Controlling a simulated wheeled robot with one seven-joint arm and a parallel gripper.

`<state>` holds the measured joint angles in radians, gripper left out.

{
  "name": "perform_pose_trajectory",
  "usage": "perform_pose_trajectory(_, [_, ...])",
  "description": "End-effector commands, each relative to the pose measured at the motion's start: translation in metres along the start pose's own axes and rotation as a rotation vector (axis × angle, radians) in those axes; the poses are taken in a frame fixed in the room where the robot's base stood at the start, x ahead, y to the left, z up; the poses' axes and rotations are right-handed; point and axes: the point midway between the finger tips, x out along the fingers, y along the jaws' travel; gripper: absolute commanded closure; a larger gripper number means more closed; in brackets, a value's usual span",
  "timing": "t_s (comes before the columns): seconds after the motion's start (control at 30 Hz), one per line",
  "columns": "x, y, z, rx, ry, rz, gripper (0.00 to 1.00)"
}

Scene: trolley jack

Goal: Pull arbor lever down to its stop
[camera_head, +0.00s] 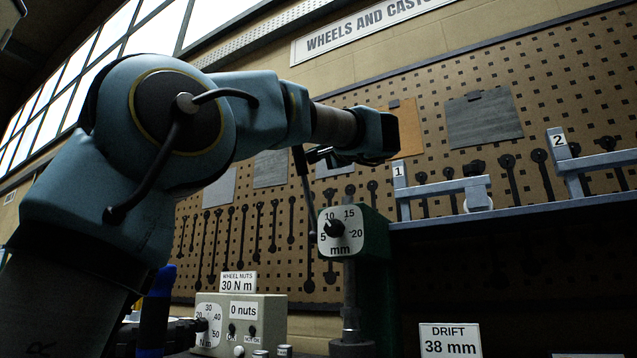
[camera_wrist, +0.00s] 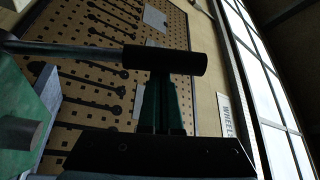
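The arbor press (camera_head: 375,235) is a dark green head with a white mm dial (camera_head: 340,232) on its left, mounted on a column. Its dark lever (camera_head: 304,185) stands steeply upright left of the dial, its top end leaning slightly left. In the wrist view the lever's thick black grip (camera_wrist: 170,60) lies across the picture, with its thinner rod running left. My gripper (camera_head: 318,155) is at the lever's upper end. In the wrist view its green-tinted fingers (camera_wrist: 162,95) reach up to the grip, which hides most of their tips. I cannot tell whether they clamp it.
A blue-grey shelf (camera_head: 520,212) with brackets numbered 1 and 2 stands right of the press. A wheel-nut box (camera_head: 262,315) with a dial sits below left. A DRIFT 38 mm sign (camera_head: 450,340) stands lower right. A pegboard (camera_head: 520,100) with hanging tools is behind.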

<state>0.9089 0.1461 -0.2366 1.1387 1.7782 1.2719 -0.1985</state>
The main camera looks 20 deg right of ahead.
Motion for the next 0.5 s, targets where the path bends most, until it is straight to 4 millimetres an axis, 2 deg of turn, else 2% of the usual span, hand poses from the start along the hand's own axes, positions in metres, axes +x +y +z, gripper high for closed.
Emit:
perform_pose_trajectory(0.03, [-0.005, 0.007, 0.011, -0.026, -0.005, -0.016, 1.0])
perform_pose_trajectory(0.1, [-0.008, 0.007, 0.017, -0.056, -0.006, -0.034, 1.0])
perform_pose_trajectory(0.5, [-0.019, 0.002, 0.035, -0.166, -0.007, -0.1, 1.0])
